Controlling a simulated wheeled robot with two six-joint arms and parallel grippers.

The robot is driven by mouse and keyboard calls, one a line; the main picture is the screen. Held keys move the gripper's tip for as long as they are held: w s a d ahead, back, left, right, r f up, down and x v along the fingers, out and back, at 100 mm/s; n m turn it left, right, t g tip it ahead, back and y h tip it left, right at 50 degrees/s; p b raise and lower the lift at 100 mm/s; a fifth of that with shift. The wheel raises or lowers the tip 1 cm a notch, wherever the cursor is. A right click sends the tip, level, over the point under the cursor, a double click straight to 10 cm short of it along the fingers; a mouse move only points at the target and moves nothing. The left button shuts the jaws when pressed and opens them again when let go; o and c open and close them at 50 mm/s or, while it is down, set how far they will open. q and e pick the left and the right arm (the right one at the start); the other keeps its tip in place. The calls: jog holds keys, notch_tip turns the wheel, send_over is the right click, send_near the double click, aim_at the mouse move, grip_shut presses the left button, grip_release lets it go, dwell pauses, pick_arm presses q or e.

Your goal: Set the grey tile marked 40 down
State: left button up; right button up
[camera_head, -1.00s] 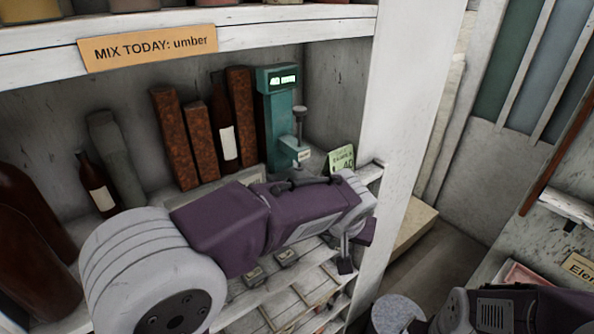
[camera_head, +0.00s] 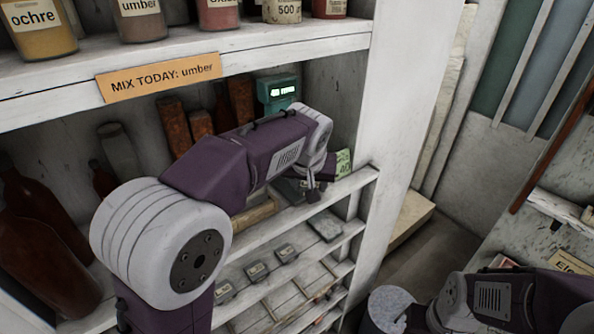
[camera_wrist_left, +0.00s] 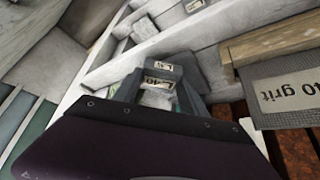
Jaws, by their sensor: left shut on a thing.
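The grey tile marked 40 (camera_wrist_left: 159,83) is between the fingers of my left gripper in the left wrist view; its label appears upside down. My left gripper (camera_wrist_left: 158,92) is shut on it. In the head view my left gripper (camera_head: 312,192) is at the front of the middle shelf, below the teal scale (camera_head: 277,92), whose lower part my arm hides. The tile cannot be made out there. A green card (camera_head: 344,163) ending in 40 stands just right of the gripper. My right arm enters at lower right; its gripper is not visible.
A wooden-edged block labelled 40 grit (camera_wrist_left: 285,92) lies beside the gripper in the wrist view. Bottles (camera_head: 45,240) stand at left. Lower racks hold small labelled tiles (camera_head: 257,272) and a bare grey slab (camera_head: 325,228). A white upright panel (camera_head: 405,110) bounds the right.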

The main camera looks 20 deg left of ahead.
pick_arm(q)
jog(key=shift+w+a, duration=0.55)
jog(key=shift+a, duration=0.15)
jog(key=w+a+p, duration=0.2)
jog(key=shift+a+r, duration=0.2)
jog(key=shift+a, duration=0.1)
jog(key=shift+f, duration=1)
jog(key=shift+d, duration=0.15)
jog(key=o, duration=1.1)
jog(key=shift+s+f, duration=0.1)
jog(key=shift+f, duration=0.05)
jog(key=o, duration=0.4)
